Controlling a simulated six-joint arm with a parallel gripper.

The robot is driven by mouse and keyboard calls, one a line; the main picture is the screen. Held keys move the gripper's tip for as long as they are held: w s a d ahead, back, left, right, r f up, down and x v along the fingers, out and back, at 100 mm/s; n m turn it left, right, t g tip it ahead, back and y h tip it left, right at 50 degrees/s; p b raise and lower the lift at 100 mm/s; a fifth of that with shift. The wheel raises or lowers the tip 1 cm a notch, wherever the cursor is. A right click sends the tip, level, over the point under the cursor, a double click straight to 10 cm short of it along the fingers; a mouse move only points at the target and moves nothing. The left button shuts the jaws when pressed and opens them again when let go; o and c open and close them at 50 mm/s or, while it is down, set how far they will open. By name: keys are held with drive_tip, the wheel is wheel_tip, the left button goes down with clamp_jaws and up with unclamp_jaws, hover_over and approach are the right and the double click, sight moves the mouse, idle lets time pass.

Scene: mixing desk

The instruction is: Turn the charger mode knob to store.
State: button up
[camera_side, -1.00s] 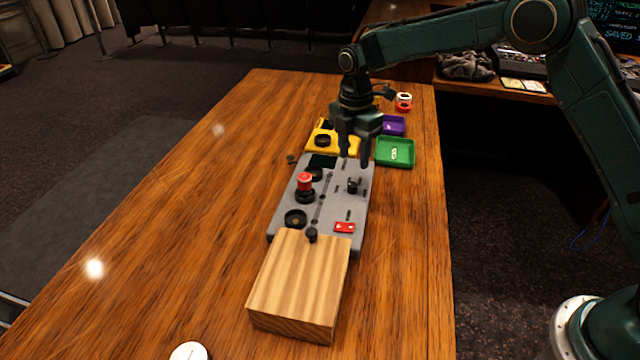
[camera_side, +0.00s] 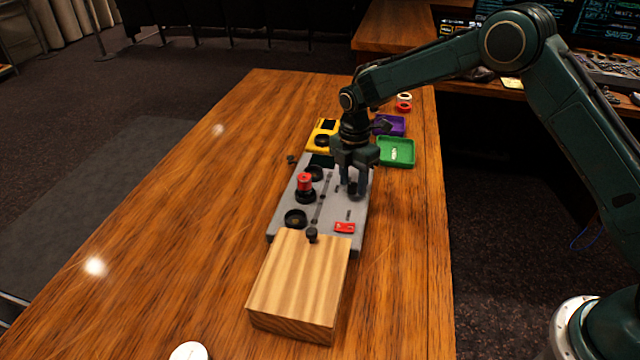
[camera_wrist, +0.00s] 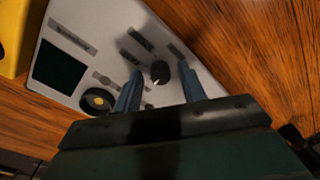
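The grey panel (camera_side: 328,212) lies on the wooden table and carries several controls. A small dark knob (camera_wrist: 160,72) with a white pointer mark shows in the wrist view, pointing down-left; it also shows in the side view (camera_side: 353,189). Labels sit around it, too blurred to read, so I cannot tell which is store. My gripper (camera_wrist: 160,75) is open, with one fingertip on each side of the knob and gaps between. In the side view my gripper (camera_side: 353,188) is low over the panel's right part, partly hiding the knob.
A red button (camera_side: 305,181), a black round dial (camera_side: 295,219) and a red switch piece (camera_side: 344,228) are on the panel. A wood block (camera_side: 300,285) stands at its near end. Yellow (camera_side: 318,146), purple (camera_side: 391,125) and green (camera_side: 396,152) items lie beyond. The table's left is clear.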

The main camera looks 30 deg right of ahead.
clamp_jaws()
drive_tip(key=shift+m, duration=0.4)
drive_tip(key=m, duration=0.4)
drive_tip(key=shift+d, duration=0.1)
drive_tip(key=m, duration=0.5)
drive_tip(key=shift+s+m+y, duration=0.1)
drive_tip(key=shift+m+y, duration=0.2)
drive_tip(key=m, duration=1)
drive_tip(key=shift+s+t, duration=0.1)
drive_tip(key=shift+t, duration=0.2)
drive_tip(key=shift+m, duration=1.8)
